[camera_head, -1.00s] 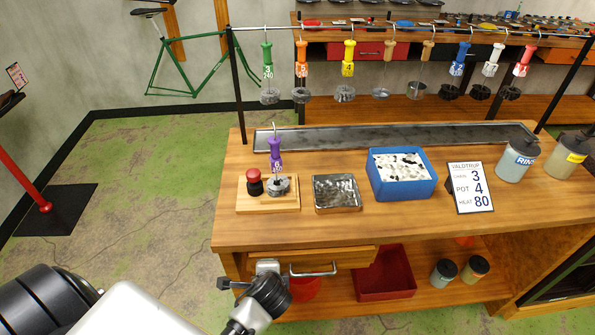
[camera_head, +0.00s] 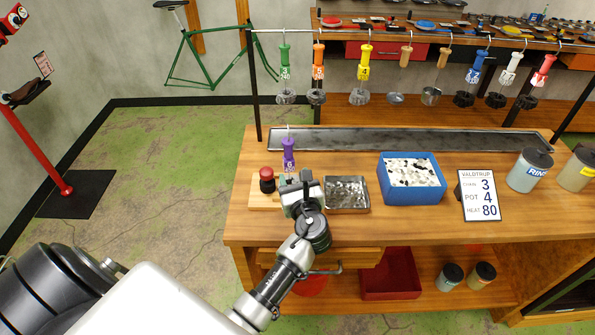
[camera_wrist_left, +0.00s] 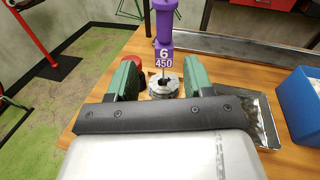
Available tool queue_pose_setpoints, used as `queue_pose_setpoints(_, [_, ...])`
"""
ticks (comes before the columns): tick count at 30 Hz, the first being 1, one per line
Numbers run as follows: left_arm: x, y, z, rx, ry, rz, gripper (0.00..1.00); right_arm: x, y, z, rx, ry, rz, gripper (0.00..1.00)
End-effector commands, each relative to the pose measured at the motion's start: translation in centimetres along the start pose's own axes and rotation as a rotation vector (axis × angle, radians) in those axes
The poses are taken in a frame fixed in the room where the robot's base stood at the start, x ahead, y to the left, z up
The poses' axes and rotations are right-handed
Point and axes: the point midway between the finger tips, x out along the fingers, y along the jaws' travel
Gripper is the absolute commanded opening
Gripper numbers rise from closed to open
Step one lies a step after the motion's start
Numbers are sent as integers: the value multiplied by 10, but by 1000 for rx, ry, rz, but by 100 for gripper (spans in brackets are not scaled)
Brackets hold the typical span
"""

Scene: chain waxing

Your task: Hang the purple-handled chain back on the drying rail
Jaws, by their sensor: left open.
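The purple handle (camera_head: 289,157) of the chain stands upright above the wooden board (camera_head: 258,193) on the bench, with a hook at its top. In the left wrist view the purple handle (camera_wrist_left: 164,22) carries a tag reading 6 and 450, and the coiled grey chain (camera_wrist_left: 163,86) is below it. My left gripper (camera_head: 302,184) is open in front of the handle; its green fingers (camera_wrist_left: 162,78) stand on either side of the chain's line in the wrist view. The drying rail (camera_head: 390,34) runs across the back, with several other handled chains hanging from it. My right gripper is not visible.
A red-topped button (camera_head: 267,178) stands on the board left of the handle. A metal pan (camera_head: 347,195), a blue tub (camera_head: 412,191), a number sign (camera_head: 478,196) and bottles (camera_head: 530,171) are to the right. A dark drip tray (camera_head: 400,140) lies under the rail.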

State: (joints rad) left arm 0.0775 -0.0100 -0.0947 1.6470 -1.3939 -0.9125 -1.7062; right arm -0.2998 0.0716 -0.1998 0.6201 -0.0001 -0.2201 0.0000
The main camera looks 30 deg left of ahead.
Motion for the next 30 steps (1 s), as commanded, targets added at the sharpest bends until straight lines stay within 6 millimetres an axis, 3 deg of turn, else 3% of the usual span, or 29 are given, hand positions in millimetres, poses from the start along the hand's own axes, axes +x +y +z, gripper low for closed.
queue_pose_setpoints(3, [5,-8,10,90,-44,-7,51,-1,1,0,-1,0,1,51])
queue_pose_setpoints(8, [15,-8,10,102,-49,-6,51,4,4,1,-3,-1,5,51])
queue_pose_setpoints(21, [74,-8,12,97,-48,-5,51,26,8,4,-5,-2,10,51])
queue_pose_setpoints(30, [100,-8,14,96,-46,-6,51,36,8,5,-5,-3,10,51])
